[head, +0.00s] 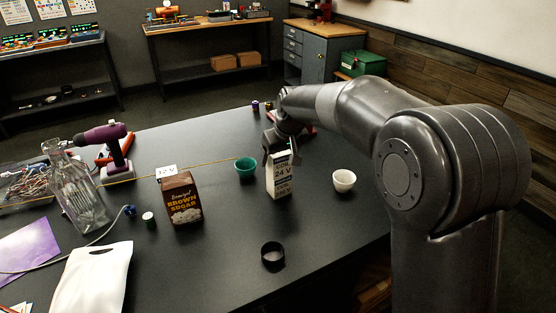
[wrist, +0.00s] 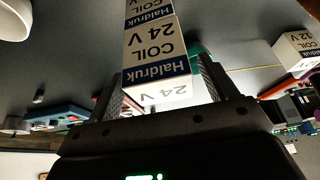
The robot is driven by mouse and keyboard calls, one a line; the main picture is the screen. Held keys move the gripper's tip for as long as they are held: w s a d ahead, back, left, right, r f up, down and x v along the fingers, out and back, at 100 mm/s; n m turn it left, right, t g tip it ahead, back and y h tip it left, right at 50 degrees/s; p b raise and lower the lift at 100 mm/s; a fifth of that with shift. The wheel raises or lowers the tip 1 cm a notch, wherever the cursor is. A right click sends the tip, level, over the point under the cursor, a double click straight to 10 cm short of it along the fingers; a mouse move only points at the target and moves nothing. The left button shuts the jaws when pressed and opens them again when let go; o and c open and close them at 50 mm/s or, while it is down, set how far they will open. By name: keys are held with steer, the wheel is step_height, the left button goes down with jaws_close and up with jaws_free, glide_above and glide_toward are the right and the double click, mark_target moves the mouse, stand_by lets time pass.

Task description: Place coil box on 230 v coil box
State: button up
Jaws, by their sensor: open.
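A white coil box with a blue band, marked 24 V, stands upright on the dark table in the head view (head: 279,180). In the wrist view the Haldruk coil 24 V print appears twice in line, which looks like one 24 V box (wrist: 155,52) on top of another (wrist: 148,8). My gripper (head: 282,150) is at the top of this stack. In the wrist view its open fingers (wrist: 160,78) stand either side of the upper box. A 12 V coil box (head: 167,171) stands behind the brown sugar box; it also shows in the wrist view (wrist: 297,50). I see no 230 V label.
The brown sugar box (head: 181,198) stands to the left. A green cup (head: 245,169) and a white cup (head: 343,181) stand close on either side of the stack. A black ring (head: 272,255) lies in front. A glass bottle (head: 78,195) and drill (head: 110,148) are further left.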

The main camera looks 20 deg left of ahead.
steer(key=v, duration=0.9)
steer(key=s+d+r+m+t, duration=0.1)
steer(key=s+d+r, duration=0.15)
steer(key=d, duration=0.35)
steer(key=s+d+r+m, duration=0.1)
steer(key=s+d, duration=0.2)
steer(key=d, duration=0.3)
steer(key=s+d+f+m+h, duration=0.1)
steer(key=s+d+f+m, duration=0.2)
steer(key=s+d, duration=0.8)
steer(key=s+d+f+m+t+h, duration=0.1)
steer(key=s+d+f+m+h, duration=0.1)
steer(key=s+d, duration=0.8)
steer(key=shift+s+d+f+m, duration=0.4)
steer(key=shift+s+f+m, duration=0.3)
steer(key=shift+s+m, duration=0.25)
